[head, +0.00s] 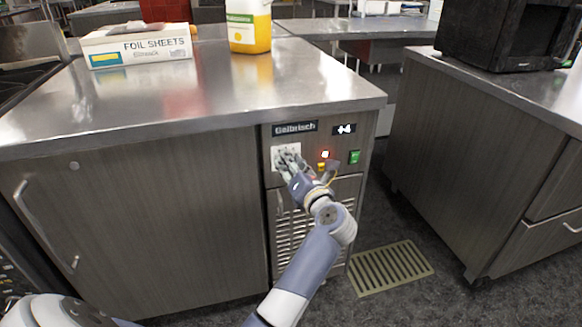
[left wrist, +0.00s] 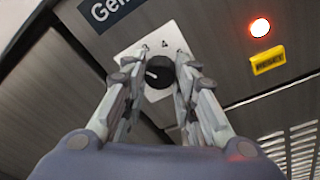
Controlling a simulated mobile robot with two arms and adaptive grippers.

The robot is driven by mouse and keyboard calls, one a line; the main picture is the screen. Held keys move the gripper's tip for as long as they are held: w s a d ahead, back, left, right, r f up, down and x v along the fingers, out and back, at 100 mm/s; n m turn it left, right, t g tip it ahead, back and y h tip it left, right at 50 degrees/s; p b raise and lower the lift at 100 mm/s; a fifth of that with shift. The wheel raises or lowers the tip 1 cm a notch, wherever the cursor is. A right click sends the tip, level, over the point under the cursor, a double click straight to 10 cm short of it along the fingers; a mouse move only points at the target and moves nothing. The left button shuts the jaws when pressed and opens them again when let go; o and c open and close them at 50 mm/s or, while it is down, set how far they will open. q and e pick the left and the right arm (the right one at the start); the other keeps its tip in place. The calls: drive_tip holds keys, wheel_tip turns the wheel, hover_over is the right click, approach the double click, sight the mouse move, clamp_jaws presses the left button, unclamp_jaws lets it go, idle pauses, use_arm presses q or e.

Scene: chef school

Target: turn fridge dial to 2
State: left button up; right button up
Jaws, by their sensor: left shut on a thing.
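The fridge (head: 140,200) is a steel-topped under-counter unit with a control panel at its right end. A black dial (left wrist: 158,72) sits on a white plate (left wrist: 140,52) marked with numbers; a 3 and a 4 show. A light mark on the dial lies on its left side in the left wrist view. My left gripper (head: 288,161) is at the plate, its fingers on either side of the dial and shut on it; it also shows in the left wrist view (left wrist: 160,88). In the head view the fingers hide the dial. The other numbers are hidden. My right gripper is not in view.
The panel has a small display (head: 344,129), a lit red lamp (head: 325,154), a yellow label (left wrist: 268,60) and a green switch (head: 354,157). A foil box (head: 138,46) and a yellow jug (head: 249,28) stand on top. A floor grate (head: 390,268) lies right of the fridge.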

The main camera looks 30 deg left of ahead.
use_arm(q)
drive_tip(key=shift+f+n, duration=0.1)
drive_tip(key=shift+n, duration=0.9)
drive_tip(key=shift+b, duration=0.3)
drive_tip(key=o, duration=1.1)
